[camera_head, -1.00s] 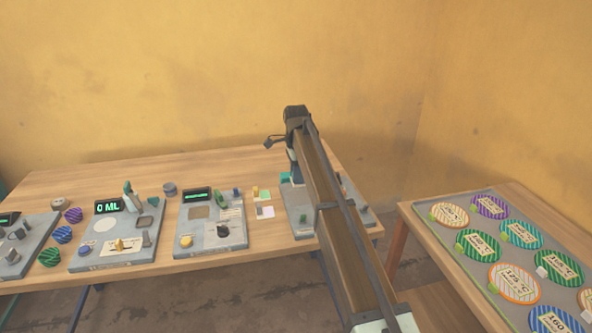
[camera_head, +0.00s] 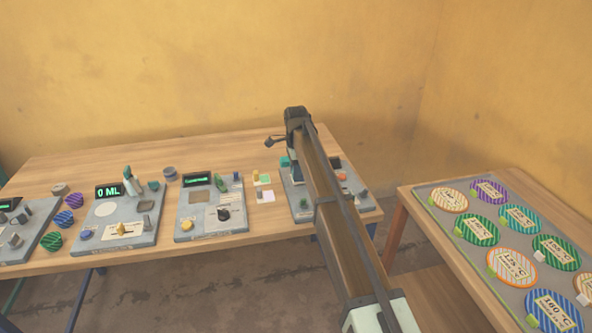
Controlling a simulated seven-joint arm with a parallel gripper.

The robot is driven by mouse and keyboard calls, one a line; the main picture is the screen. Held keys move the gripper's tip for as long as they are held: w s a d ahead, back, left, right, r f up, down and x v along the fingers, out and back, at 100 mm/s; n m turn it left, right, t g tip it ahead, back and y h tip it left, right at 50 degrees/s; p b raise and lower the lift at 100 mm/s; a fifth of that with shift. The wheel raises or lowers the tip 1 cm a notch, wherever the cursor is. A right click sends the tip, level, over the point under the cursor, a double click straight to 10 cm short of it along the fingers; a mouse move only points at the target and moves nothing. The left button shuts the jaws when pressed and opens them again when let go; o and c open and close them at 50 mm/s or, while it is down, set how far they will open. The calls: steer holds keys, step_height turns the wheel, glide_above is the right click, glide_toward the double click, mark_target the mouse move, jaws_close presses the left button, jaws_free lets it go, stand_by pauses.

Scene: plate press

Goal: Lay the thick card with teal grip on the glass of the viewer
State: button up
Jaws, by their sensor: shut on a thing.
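My gripper (camera_head: 297,178) hangs from the far end of my arm, over the left part of the right-hand grey device (camera_head: 302,205). It is shut on the thick card, but the arm hides the fingertips and most of what they hold. A small teal block (camera_head: 285,161) shows just left of the hand; I cannot tell whether it belongs to the card. The right-hand device is largely covered by my arm, so its glass cannot be made out. The middle grey device (camera_head: 212,222) has a lit display and a brownish square pane (camera_head: 201,196).
Two small cards, one with a yellow grip (camera_head: 256,175) and a pale one (camera_head: 266,196), lie between the middle and right devices. The "0 ML" device (camera_head: 107,240) stands further left. A side table at right carries a tray (camera_head: 432,205) of striped discs.

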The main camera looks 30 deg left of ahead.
steer(key=shift+f, duration=0.55)
stand_by(1.3)
steer(key=o, duration=1.1)
step_height(320, 180, up, 14)
steer(key=shift+f, duration=0.1)
